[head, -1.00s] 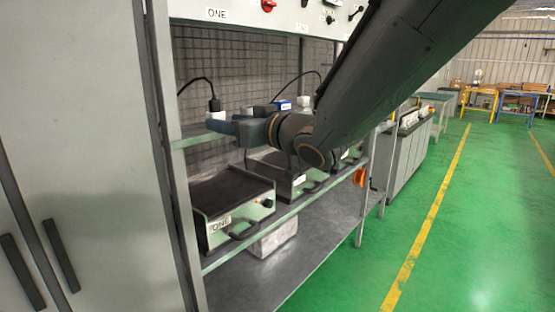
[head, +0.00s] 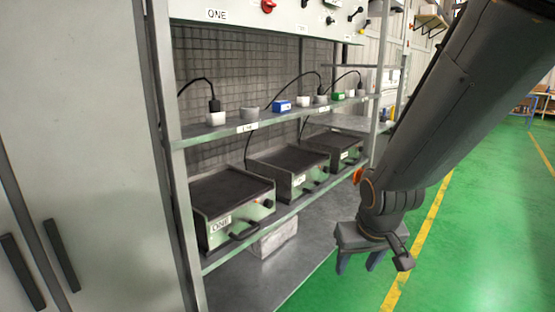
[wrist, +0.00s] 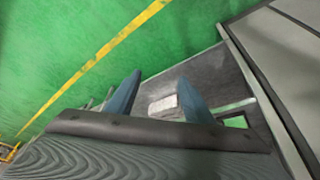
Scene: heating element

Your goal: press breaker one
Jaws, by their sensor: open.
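The pale switch panel (head: 316,20) runs along the top of the rack in the head view. The panel's upper part is cut off by the frame, so I cannot tell which part is breaker one. My gripper (head: 358,264) is open and empty, pointing down in front of the rack, well below and right of the panel. Its two blue fingers (wrist: 159,78) stand apart in the wrist view.
Below the panel, the upper shelf (head: 285,120) holds small white, grey, blue and green blocks with cables. The lower shelf holds a heater box labelled ONE (head: 236,218) and two more boxes. A grey cabinet (head: 80,150) stands left. Green floor (head: 480,240) is clear at right.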

